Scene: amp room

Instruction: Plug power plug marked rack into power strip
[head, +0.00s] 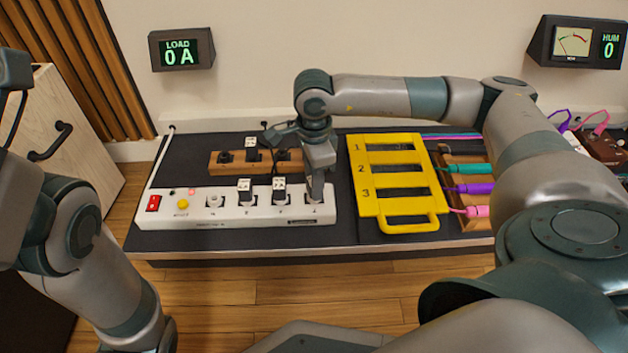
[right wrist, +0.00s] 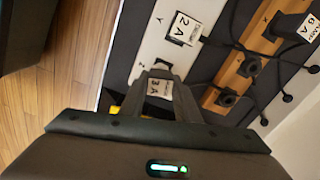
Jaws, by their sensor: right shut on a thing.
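The white power strip (head: 222,219) lies along the front left of the dark bench mat. Two plugs (head: 245,190) (head: 279,189) stand in its middle sockets, and its left socket (head: 214,201) is empty. My right gripper (head: 316,196) is over the rightmost socket, pointing down. In the right wrist view its fingers are shut on a plug marked 3 A (right wrist: 158,88), at the strip's end socket; I cannot tell how deep it sits. A plug marked 2 A (right wrist: 183,28) stands beside it. Another plug (head: 251,149) stands in the wooden holder (head: 225,167). No rack label is readable. My left gripper is out of view.
A yellow slotted frame (head: 399,225) lies right of the strip, with a wooden rack of coloured plugs (head: 472,189) beyond it. The strip has a red switch (head: 153,203). The wall display (head: 181,50) reads LOAD 0 A. Dark cables run behind the strip.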

